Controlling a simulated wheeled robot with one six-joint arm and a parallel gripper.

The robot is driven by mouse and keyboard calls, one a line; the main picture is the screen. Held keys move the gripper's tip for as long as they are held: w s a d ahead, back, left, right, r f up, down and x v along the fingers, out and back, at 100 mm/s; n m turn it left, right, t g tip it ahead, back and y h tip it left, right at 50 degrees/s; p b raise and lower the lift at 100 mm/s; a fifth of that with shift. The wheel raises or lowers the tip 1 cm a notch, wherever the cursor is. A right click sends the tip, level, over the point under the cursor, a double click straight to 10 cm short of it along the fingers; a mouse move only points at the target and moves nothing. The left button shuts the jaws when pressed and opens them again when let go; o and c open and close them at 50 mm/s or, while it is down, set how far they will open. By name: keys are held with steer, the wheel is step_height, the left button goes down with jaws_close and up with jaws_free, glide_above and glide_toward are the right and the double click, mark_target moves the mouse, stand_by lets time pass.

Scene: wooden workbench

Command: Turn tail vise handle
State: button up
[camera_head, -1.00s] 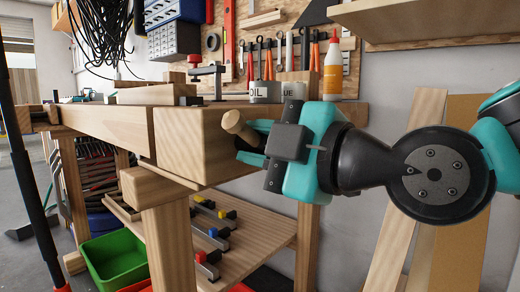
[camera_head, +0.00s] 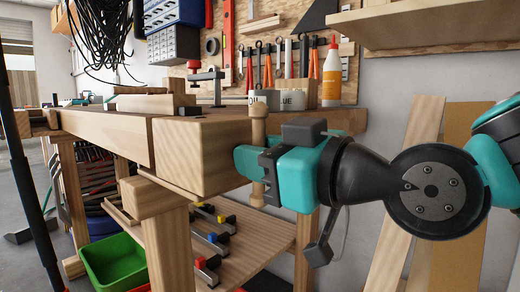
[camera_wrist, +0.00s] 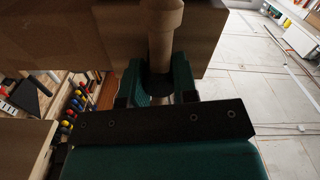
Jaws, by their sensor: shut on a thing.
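The tail vise handle (camera_head: 258,115) is a pale wooden bar with a rounded knob, at the right end of the workbench. In the head view it stands upright, its knob above my gripper and its lower end showing below. My teal and black gripper (camera_head: 250,162) is shut on the bar near its middle, against the bench's end. In the wrist view the handle (camera_wrist: 163,35) runs down from the top between the teal fingers (camera_wrist: 157,88) of my gripper. The wooden vise block (camera_head: 195,155) is left of it. The vise screw is hidden.
The workbench top (camera_head: 110,130) stretches left and carries a clamp (camera_head: 208,85), cans (camera_head: 292,99) and a glue bottle (camera_head: 331,75). A lower shelf (camera_head: 250,245) holds several clamps. A green bin (camera_head: 112,262) stands below. Boards (camera_head: 425,150) lean at the right wall.

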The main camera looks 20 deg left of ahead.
steer(key=m+p, duration=0.1)
steer(key=m, duration=0.2)
steer(key=shift+m, duration=0.4)
steer(key=m+p, duration=0.2)
steer(key=m, duration=0.2)
steer(key=shift+w+m+p, duration=0.1)
steer(key=shift+m+p, duration=0.2)
steer(key=shift+p, duration=0.1)
steer(key=m+p, duration=0.2)
steer(key=m, duration=0.1)
steer(key=shift+m, duration=0.3)
steer(key=m+p, duration=0.3)
steer(key=shift+d+m, duration=0.1)
steer(key=shift+m, duration=0.2)
steer(key=m+p, duration=0.2)
steer(key=m, duration=0.1)
steer(key=shift+w+m+p, duration=0.1)
steer(key=shift+m+p, duration=0.25)
steer(key=shift+m, duration=0.05)
steer(key=m+p, duration=0.2)
steer(key=m, duration=0.1)
steer(key=shift+f+m, duration=0.1)
steer(key=shift+m, duration=0.2)
steer(key=m+p, duration=0.3)
steer(key=m, duration=0.2)
steer(key=shift+f, duration=0.15)
steer(key=shift+m, duration=0.3)
